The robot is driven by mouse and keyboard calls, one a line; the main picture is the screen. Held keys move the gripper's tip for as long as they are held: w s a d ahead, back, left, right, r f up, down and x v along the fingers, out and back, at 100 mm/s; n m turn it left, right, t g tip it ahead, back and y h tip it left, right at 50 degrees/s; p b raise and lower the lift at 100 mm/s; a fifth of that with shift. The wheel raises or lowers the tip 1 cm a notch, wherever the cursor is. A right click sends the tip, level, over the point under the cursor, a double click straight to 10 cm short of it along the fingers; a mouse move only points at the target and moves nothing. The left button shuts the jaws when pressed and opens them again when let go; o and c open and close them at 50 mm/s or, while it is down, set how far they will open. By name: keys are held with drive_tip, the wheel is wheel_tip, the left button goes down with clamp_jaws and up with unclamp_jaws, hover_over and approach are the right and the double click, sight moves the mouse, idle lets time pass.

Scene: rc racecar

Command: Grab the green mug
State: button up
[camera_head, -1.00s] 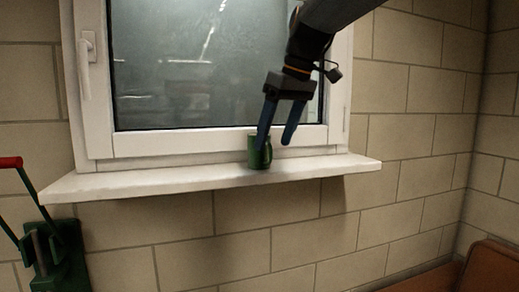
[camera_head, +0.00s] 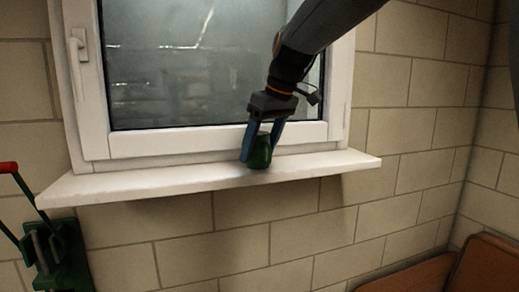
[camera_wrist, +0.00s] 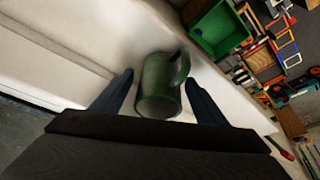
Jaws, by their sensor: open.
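The green mug (camera_head: 260,153) stands on the white window sill in the head view. My gripper (camera_head: 262,148) is open, pointing down, with its blue fingers on either side of the mug. In the wrist view the mug (camera_wrist: 161,86) lies between the two open fingertips (camera_wrist: 164,88), with its handle toward the upper right. A gap shows between the mug and each finger in the wrist view. Part of the mug is hidden behind a finger in the head view.
The white sill (camera_head: 120,187) is otherwise clear. The closed window (camera_head: 180,70) is close behind my gripper. A green tool with a red-tipped lever (camera_head: 60,255) is at the lower left. Far below, the wrist view shows a green bin (camera_wrist: 219,30) and scattered items.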

drive_tip(key=c, duration=1.2)
drive_tip(key=shift+c, duration=0.5)
drive_tip(key=shift+r, duration=0.15)
